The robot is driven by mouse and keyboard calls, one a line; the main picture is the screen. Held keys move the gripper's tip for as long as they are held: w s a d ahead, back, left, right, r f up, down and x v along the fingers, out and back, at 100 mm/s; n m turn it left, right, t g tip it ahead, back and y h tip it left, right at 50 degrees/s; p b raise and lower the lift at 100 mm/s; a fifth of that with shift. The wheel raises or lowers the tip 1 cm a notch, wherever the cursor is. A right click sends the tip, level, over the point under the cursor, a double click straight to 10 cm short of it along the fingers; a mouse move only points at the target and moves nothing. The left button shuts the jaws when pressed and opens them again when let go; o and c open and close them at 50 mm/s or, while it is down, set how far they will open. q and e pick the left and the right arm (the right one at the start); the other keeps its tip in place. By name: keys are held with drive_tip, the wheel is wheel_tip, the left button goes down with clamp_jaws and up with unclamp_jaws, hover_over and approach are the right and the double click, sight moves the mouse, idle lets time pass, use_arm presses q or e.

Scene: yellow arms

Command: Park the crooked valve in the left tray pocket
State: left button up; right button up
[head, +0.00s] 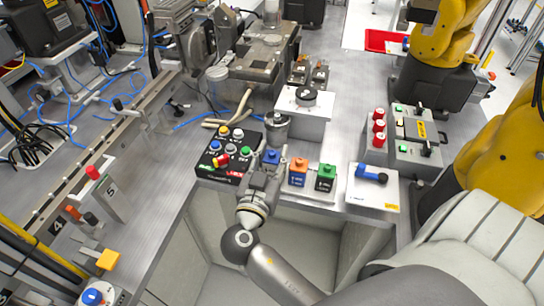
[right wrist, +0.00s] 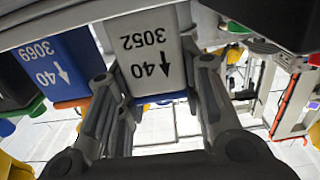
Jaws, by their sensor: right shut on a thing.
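My right gripper (head: 264,172) reaches in from the bottom right and is shut on the blue-capped valve (head: 271,156). In the right wrist view this valve has a grey body (right wrist: 148,52) marked 3052 and 40, with a finger on each side. It is at the left end of the white tray (head: 318,196), by the orange-capped valve (head: 298,166) and the green-capped valve (head: 326,174). The orange-capped one has a blue body (right wrist: 57,65) marked 3069. The gripper hides the held valve's lower part, so I cannot tell whether it is seated. My left gripper is not in view.
A black button box (head: 228,154) stands close on the left of the gripper. A metal canister (head: 277,128) and a white block with a black knob (head: 303,112) stand behind. A white plate with a blue handle (head: 372,180) is to the right.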

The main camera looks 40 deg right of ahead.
drive_tip(key=shift+f+b, duration=0.45)
drive_tip(key=shift+b, duration=0.25)
idle(0.6)
drive_tip(key=o, duration=1.1)
drive_tip(key=shift+o, duration=0.2)
drive_tip(key=v, duration=1.2)
